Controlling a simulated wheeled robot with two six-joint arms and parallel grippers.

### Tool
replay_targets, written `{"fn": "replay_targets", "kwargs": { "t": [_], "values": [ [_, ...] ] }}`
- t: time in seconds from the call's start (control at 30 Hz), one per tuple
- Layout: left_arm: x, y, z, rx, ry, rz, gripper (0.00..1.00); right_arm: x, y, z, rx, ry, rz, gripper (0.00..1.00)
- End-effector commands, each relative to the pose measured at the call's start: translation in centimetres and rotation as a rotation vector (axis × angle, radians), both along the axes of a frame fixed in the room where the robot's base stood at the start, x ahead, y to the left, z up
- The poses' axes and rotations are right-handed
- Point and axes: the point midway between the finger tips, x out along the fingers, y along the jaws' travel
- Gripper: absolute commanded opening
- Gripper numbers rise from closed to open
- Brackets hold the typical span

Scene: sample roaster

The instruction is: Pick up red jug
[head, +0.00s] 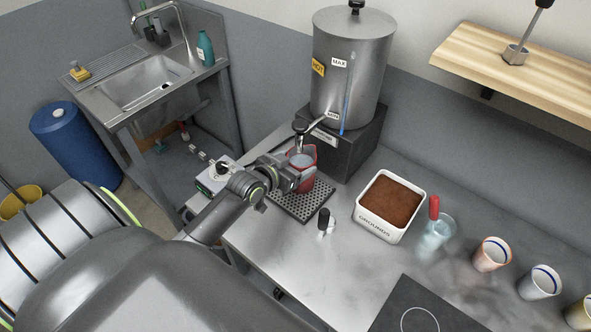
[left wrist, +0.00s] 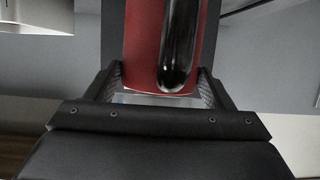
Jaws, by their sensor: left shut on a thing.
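The red jug (head: 305,178) is at the drip grate (head: 302,204) under the tap of the steel hot-water urn (head: 349,75). I cannot tell whether its base touches the grate. My left gripper (head: 294,172) is shut on the jug from the left side in the head view. In the left wrist view the jug's red body (left wrist: 143,45) and its black handle (left wrist: 180,45) fill the space between the two fingers (left wrist: 157,88). Part of the jug is hidden behind the gripper. My right gripper is not in view.
A white grounds box (head: 380,228) and a small black-topped shaker (head: 324,221) stand on the counter. A glass with a red-handled tool (head: 437,232) and several cups (head: 491,254) are to the right. A sink (head: 148,84) is at the back left.

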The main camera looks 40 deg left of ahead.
Motion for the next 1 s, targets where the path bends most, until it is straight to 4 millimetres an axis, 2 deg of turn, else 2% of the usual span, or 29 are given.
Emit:
{"fn": "replay_targets", "kwargs": {
  "t": [0.33, 0.57, 1.0],
  "values": [
    [0.0, 0.1, 0.3, 0.002, 0.002, 0.000, 0.05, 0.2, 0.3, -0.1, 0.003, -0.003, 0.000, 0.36],
    [0.0, 0.0, 1.5, 0.003, -0.002, -0.001, 0.05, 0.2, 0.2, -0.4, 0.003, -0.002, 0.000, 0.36],
    [-4.6, 0.4, 1.4, 0.003, 0.000, -0.001, 0.05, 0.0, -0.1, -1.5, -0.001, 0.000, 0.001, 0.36]
  ]
}}
